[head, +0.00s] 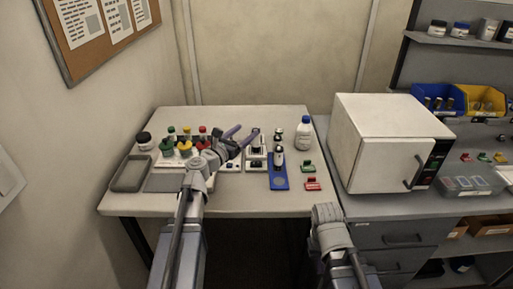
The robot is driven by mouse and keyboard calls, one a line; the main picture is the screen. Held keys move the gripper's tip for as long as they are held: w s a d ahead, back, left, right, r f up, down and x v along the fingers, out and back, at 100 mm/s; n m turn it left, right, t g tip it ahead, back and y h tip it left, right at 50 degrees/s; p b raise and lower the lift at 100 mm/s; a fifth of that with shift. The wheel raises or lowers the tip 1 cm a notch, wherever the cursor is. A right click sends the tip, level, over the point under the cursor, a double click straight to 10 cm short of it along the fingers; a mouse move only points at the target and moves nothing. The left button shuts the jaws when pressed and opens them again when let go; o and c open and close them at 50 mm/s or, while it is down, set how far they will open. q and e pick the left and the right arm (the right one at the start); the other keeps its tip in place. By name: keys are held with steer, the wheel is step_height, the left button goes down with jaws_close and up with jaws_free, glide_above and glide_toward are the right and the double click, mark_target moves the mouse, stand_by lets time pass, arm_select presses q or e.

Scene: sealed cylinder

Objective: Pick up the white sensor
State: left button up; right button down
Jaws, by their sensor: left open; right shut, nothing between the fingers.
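My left gripper (248,130) reaches over the table with its two purple fingers spread and empty. Its fingertips lie just up and left of a small white-and-dark device (256,152) in the middle of the table. This device may be the white sensor; it is too small to be sure. The gripper appears above the table, and I see no contact with the device. My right arm's grey end (328,213) is at the table's front right; its fingers do not show.
A blue tray (278,182) with metal cylinders lies right of the device. A white bottle (303,133), green and red blocks (313,184) stand further right. Several colored-capped items stand left, near a grey-green tray (131,173). A white oven (385,140) stands on the right counter.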

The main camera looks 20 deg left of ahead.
mark_target(256, 140)
arm_select(q)
steer(key=shift+w+d+f+b, duration=0.1)
steer(key=shift+w+f+b, duration=0.15)
steer(key=shift+f+b, duration=0.35)
steer(key=shift+w+d+f+b, duration=0.1)
steer(key=shift+w+f+b, duration=0.2)
steer(key=shift+f, duration=0.45)
steer(key=shift+w+f+b, duration=0.15)
steer(key=shift+f+b, duration=0.4)
steer(key=shift+f, duration=0.1)
arm_select(e)
steer(key=shift+f, duration=2.05)
arm_select(q)
steer(key=x, duration=0.6)
steer(key=shift+w, duration=0.1)
jaws_close()
